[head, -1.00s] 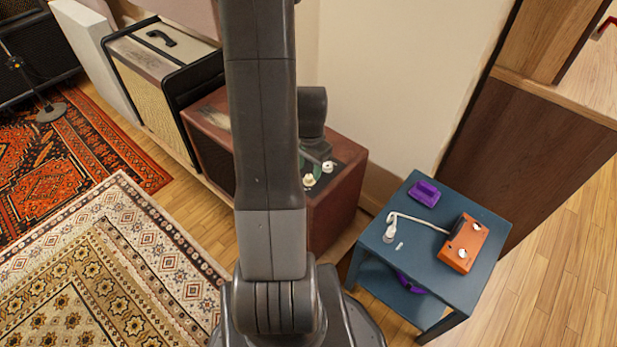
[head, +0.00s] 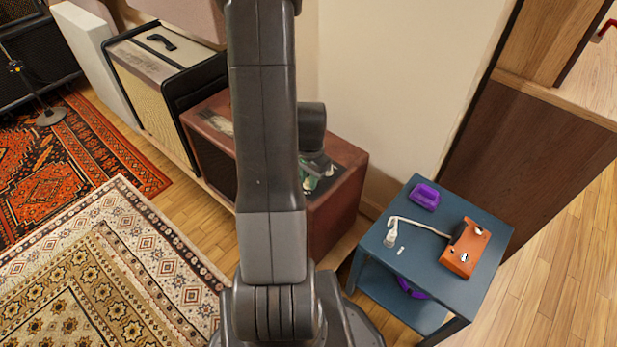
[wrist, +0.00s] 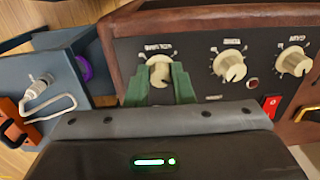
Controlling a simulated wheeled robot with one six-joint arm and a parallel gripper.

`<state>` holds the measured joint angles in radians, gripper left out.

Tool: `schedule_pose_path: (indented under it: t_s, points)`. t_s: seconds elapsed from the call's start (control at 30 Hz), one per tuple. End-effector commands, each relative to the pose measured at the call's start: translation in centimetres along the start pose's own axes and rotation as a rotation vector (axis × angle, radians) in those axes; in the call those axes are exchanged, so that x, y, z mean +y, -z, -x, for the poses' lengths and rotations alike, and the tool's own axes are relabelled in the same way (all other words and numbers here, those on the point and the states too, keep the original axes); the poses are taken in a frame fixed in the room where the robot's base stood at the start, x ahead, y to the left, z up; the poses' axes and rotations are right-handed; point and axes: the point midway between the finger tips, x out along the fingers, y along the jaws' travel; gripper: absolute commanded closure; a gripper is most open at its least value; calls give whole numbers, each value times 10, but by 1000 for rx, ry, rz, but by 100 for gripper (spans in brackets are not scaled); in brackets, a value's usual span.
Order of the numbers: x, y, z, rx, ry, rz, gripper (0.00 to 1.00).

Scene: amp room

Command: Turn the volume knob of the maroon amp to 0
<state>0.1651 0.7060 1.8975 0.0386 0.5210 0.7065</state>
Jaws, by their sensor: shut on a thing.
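The maroon amp (head: 345,205) stands against the wall behind my arm in the head view. In the wrist view its dark control panel (wrist: 200,55) carries a row of cream knobs with white markings. My gripper (wrist: 160,77) has its green fingers on either side of the leftmost knob (wrist: 159,68), shut on it. A middle knob (wrist: 230,66) and a right knob (wrist: 293,61) stand free. In the head view my arm and wrist hide most of the panel.
A red switch (wrist: 271,106) sits on the panel right of the gripper. A blue side table (head: 415,255) stands right of the amp, with an orange pedal (head: 465,250), a cable and a purple object (head: 426,196). A cream amp (head: 150,65) stands to the left.

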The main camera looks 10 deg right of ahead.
Motion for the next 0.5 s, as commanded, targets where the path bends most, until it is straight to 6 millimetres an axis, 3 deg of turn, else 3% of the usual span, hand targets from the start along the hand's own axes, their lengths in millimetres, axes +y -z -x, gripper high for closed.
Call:
schedule_pose_path:
  t_s: [0.27,0.5]
  points:
    - [0,0,0,-2,1,78,100]
    - [0,1,0,-6,1,257,100]
